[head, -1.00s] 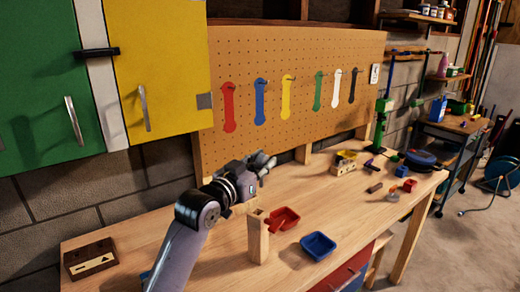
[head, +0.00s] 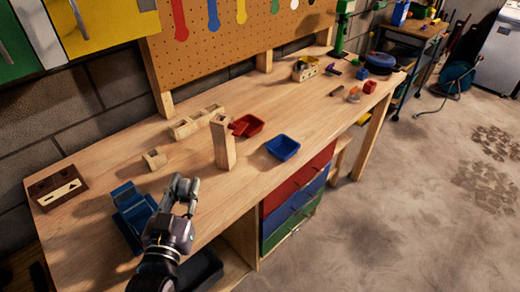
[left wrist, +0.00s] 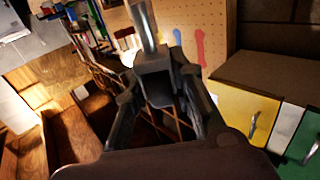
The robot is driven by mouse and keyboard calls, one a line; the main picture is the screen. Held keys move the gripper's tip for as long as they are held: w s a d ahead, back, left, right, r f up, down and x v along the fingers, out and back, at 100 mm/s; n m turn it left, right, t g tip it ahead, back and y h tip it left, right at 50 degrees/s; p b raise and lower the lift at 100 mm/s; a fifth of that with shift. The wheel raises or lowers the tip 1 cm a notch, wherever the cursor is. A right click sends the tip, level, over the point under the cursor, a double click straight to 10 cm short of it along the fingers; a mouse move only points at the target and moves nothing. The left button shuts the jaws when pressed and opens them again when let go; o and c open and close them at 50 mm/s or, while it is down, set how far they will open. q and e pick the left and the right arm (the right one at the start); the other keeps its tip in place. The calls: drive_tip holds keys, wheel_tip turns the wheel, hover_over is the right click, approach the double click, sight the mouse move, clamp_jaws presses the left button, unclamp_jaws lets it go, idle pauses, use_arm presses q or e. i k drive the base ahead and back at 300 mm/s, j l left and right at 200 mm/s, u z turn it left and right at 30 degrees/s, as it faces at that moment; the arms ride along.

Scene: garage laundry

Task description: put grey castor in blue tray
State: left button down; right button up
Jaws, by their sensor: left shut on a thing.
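My left gripper (head: 181,190) is over the near left part of the workbench, left of the blue tray and apart from it. In the left wrist view its fingers are shut on a grey piece with a bright metal stem, which looks like the grey castor (left wrist: 154,82). In the head view the held piece is hard to make out against the fingers. The blue tray (head: 283,148) sits near the bench's front edge and looks empty. My right gripper is not in view.
A wooden post (head: 223,148) stands between my gripper and the blue tray. A red tray (head: 249,125) is behind it, beside wooden blocks (head: 185,129). A blue vise (head: 133,212) is just left of my gripper. Small items lie at the far right of the workbench (head: 300,110).

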sight(282, 152)
drive_tip(key=i+l+u, duration=0.1)
drive_tip(key=u, duration=0.3)
drive_tip(key=l+u, duration=0.35)
drive_tip(key=i+l+u, duration=0.1)
drive_tip(key=u, duration=0.3)
drive_tip(key=l+u, duration=0.25)
drive_tip(key=u, duration=0.15)
drive_tip(key=l+u, duration=0.1)
drive_tip(key=l, duration=0.35)
drive_tip(key=l+u, duration=0.15)
drive_tip(key=l, duration=0.25)
drive_tip(key=k+l+u, duration=0.1)
drive_tip(key=l, duration=0.35)
drive_tip(key=k+l+u, duration=0.15)
drive_tip(key=l, duration=0.25)
drive_tip(key=l+u, duration=0.1)
drive_tip(key=l, duration=0.3)
drive_tip(key=k+l+u, duration=0.15)
drive_tip(key=l, duration=0.25)
drive_tip(key=k+l, duration=0.1)
drive_tip(key=l, duration=0.25)
drive_tip(key=k+l, duration=0.15)
drive_tip(key=l, duration=0.25)
drive_tip(key=k+l, duration=0.1)
drive_tip(key=l, duration=0.25)
drive_tip(key=k+l, duration=0.1)
drive_tip(key=l, duration=0.25)
